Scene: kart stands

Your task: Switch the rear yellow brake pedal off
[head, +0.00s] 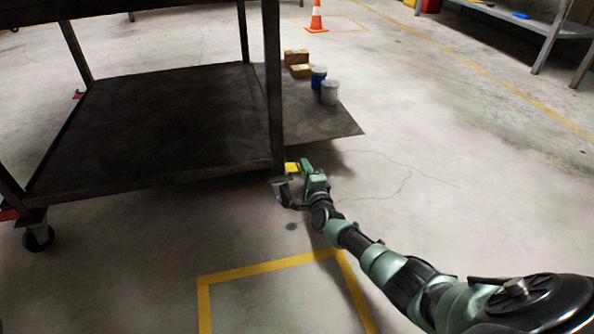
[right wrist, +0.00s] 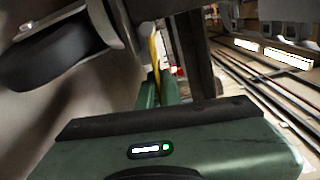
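The yellow brake pedal (head: 292,167) sits low by the near right leg of the dark cart (head: 160,130). In the right wrist view the pedal (right wrist: 155,48) is a narrow yellow strip beside a dark caster wheel (right wrist: 55,50). My right gripper (head: 304,166) is down at this corner, just right of the pedal. Its green fingers (right wrist: 159,90) are close together, with the pedal just beyond their tips. I cannot tell whether they touch it. The pedal's tilt is unclear. My left gripper is not in view.
Red parts (head: 8,214) show at the cart's near left caster (head: 38,237). Cardboard boxes (head: 300,70) and buckets (head: 329,93) stand on a dark low board (head: 345,126) beyond the cart. A traffic cone (head: 316,17) stands farther back.

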